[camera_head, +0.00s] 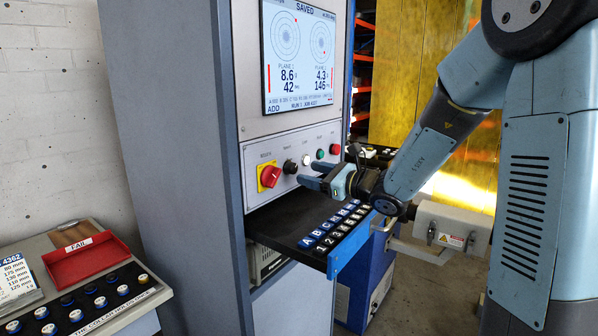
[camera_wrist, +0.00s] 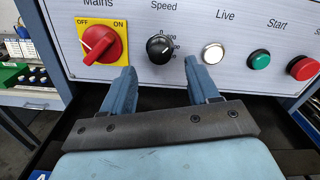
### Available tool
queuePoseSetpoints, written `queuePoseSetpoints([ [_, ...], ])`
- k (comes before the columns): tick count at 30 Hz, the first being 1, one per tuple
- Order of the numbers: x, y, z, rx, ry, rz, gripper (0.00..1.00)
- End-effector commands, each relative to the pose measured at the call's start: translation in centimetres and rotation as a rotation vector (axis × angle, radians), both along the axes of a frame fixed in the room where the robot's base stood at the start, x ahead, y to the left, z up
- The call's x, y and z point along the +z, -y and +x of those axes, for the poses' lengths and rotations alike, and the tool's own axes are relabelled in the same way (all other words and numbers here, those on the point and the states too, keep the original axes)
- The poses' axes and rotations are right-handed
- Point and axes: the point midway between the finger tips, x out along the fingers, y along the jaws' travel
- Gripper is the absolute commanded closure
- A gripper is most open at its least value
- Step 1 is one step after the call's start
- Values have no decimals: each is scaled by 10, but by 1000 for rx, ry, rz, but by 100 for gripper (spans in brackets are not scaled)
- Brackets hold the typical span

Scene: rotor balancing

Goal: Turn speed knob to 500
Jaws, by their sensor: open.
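The speed knob (camera_wrist: 159,48) is a round black dial with a white pointer mark, under the label "Speed" on the pale control panel. Its scale numbers are partly hidden by the knob and too small to read. It also shows in the head view (camera_head: 290,167). My gripper (camera_wrist: 160,78) is open and empty, its two blue fingers pointing at the panel just below and to either side of the knob, apart from it. In the head view my gripper (camera_head: 318,177) is in front of the panel, above the black shelf.
A red mains switch (camera_wrist: 99,43) on a yellow plate is left of the knob. A white Live lamp (camera_wrist: 213,53), green Start button (camera_wrist: 260,60) and red button (camera_wrist: 302,68) are to its right. The black shelf (camera_head: 275,222) with lettered tiles lies below. A screen (camera_head: 298,55) reads "SAVED".

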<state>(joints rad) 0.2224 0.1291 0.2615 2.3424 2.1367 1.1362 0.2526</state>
Motion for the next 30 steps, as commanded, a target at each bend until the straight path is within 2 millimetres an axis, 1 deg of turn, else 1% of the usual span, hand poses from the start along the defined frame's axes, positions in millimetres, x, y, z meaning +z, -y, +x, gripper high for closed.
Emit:
queuePoseSetpoints([
  [1, 0, -8, 6, 2, 0, 0, 40],
  [3, 0, -17, 12, 3, 0, 0, 40],
  [9, 0, -33, 26, 1, 0, 0, 40],
  [14, 0, -38, 31, -1, 0, -1, 40],
  [22, 0, -38, 31, -1, 0, -1, 40],
  [23, 0, -38, 31, -1, 0, -1, 42],
  [30, 0, -38, 31, -1, 0, -1, 65],
])
